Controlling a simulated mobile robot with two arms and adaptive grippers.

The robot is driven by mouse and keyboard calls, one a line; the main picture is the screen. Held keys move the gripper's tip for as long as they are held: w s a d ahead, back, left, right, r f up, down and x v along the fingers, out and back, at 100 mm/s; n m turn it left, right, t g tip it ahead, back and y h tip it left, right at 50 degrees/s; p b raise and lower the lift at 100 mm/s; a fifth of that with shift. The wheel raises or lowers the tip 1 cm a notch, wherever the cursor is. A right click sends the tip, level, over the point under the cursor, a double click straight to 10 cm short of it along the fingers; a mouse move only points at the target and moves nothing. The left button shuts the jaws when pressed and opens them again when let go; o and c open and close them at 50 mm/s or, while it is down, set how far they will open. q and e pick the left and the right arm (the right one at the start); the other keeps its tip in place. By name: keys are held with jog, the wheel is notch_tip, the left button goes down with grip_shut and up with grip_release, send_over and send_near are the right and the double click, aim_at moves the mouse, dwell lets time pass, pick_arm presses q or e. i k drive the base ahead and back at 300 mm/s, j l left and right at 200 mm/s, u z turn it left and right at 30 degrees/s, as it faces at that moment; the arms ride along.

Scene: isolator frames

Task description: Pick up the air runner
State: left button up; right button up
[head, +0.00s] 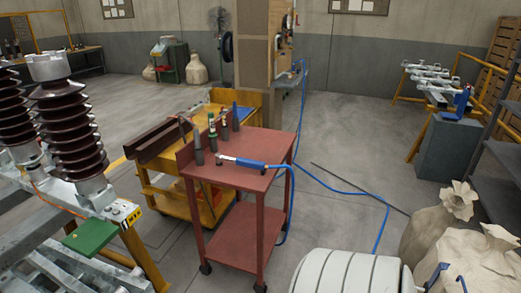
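The air runner (243,162) looks like a slim blue-handled tool with a pale metal nose at its left end. It lies on the top of a red cart (262,181) in the middle of the head view. A blue air hose (292,195) leaves its right end and hangs over the cart's right edge. Several dark and green upright tools stand on the cart behind and left of it. Neither of my grippers can be made out in this view, and nothing is touching the air runner.
A yellow cart (160,182) stands behind the red one. Brown ribbed insulators (70,125) on a metal frame stand at left. A white ribbed cylinder (345,274) and pale sacks (440,225) fill the lower right. Blue hose crosses the open floor right of the cart.

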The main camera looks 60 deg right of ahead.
aim_at(242, 162)
jog(key=z, duration=1.95)
jog(key=i+j+z, duration=0.15)
jog(key=z, duration=0.2)
jog(key=i+j+z, duration=0.15)
jog(key=z, duration=0.25)
jog(key=i+j+z, duration=0.1)
jog(key=j+z, duration=0.25)
jog(key=l, duration=0.1)
